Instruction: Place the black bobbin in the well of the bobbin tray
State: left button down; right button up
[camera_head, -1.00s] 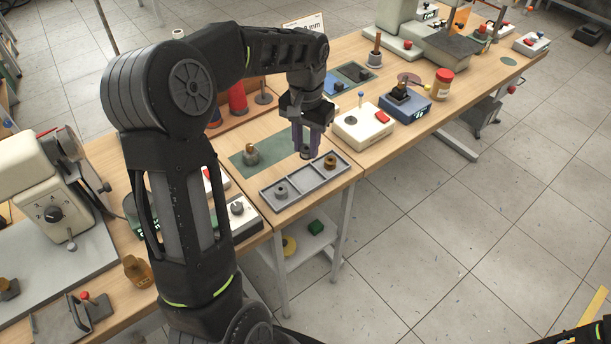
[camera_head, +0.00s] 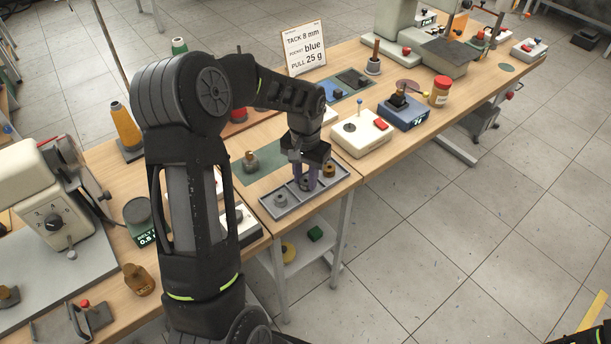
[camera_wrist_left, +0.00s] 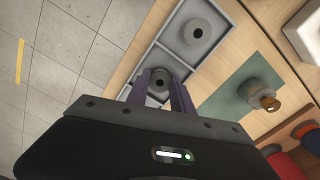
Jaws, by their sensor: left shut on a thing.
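The grey bobbin tray (camera_head: 268,211) lies at the front edge of the bench and is divided into compartments. A grey bobbin (camera_head: 280,199) sits in its left compartment and a brown bobbin (camera_head: 329,171) in its right one. My left gripper (camera_head: 305,181) points down over the middle compartment, shut on the black bobbin (camera_wrist_left: 159,84). In the left wrist view the bobbin shows between the purple fingers, beside the grey bobbin (camera_wrist_left: 197,33). The fingers partly hide it, and I cannot tell if it touches the tray floor.
A green mat (camera_wrist_left: 222,105) with a small metal piece (camera_head: 251,162) lies behind the tray. A white box with a red button (camera_head: 362,134) and a blue device (camera_head: 404,113) stand to the right. A sign (camera_head: 303,50) stands at the back.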

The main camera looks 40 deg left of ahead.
pick_arm(q)
jog(key=shift+f, duration=0.2)
jog(key=c, duration=1.4)
grip_release()
jog(key=shift+r, duration=0.1)
notch_tip(320, 180, up, 12)
jog(key=shift+r, duration=0.15)
